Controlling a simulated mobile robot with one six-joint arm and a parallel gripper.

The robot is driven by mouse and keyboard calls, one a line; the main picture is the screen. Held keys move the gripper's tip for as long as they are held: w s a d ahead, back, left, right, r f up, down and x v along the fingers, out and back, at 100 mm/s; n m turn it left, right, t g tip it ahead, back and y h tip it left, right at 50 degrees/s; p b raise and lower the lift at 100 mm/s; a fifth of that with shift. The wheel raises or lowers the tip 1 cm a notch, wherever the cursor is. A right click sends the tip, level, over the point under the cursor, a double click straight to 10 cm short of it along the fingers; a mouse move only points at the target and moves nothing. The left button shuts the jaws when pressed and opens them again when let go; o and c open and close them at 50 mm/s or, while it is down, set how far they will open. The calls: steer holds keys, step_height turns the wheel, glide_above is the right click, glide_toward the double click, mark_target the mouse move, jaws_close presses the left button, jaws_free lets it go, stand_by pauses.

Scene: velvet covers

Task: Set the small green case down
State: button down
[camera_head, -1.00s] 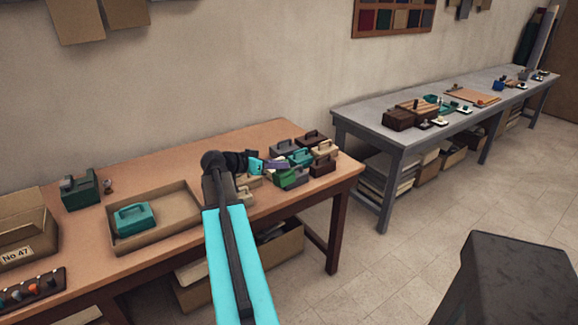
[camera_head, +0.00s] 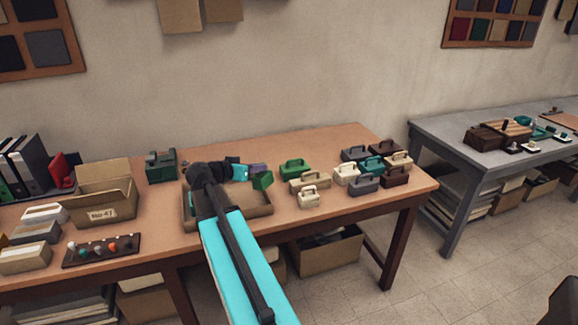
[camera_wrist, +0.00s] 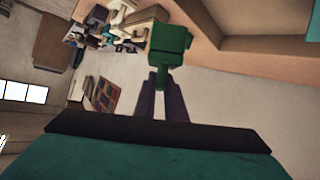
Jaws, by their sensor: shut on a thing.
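My gripper (camera_head: 257,170) is shut on the small green case (camera_head: 263,181), holding it in the air above the right part of a shallow cardboard tray (camera_head: 262,213). In the wrist view the small green case (camera_wrist: 170,42) sits between the purple fingertips (camera_wrist: 160,85), and the tray's rim (camera_wrist: 275,44) shows at upper right. A teal case (camera_head: 197,206) is in the tray's left part, mostly hidden by my arm.
A group of cases (camera_head: 370,168) in several colours stands on the table's right, with a green one (camera_head: 292,169) nearest the tray. A box marked No 47 (camera_head: 104,200) and a knob board (camera_head: 101,249) are to the left.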

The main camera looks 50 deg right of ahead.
steer(key=w+a+r+n+t+y, duration=0.1)
steer(key=w+a+n+t+y, duration=0.4)
steer(key=a, duration=0.6)
steer(key=w+a+r+n+t, duration=0.1)
steer(key=w+a+n+t, duration=0.2)
steer(key=w+a, duration=0.6)
steer(key=w+a+n+t+y, duration=0.3)
steer(key=w+a+n+t, duration=0.15)
steer(key=a, duration=0.95)
steer(key=w+a+r+n+y, duration=0.2)
steer(key=a+r+n+y, duration=0.3)
steer(key=a+r, duration=0.1)
steer(key=shift+w+a+t+y, duration=0.3)
steer(key=shift+w+a+t, duration=0.05)
steer(key=shift+a+t, duration=0.1)
steer(key=shift+r, duration=0.1)
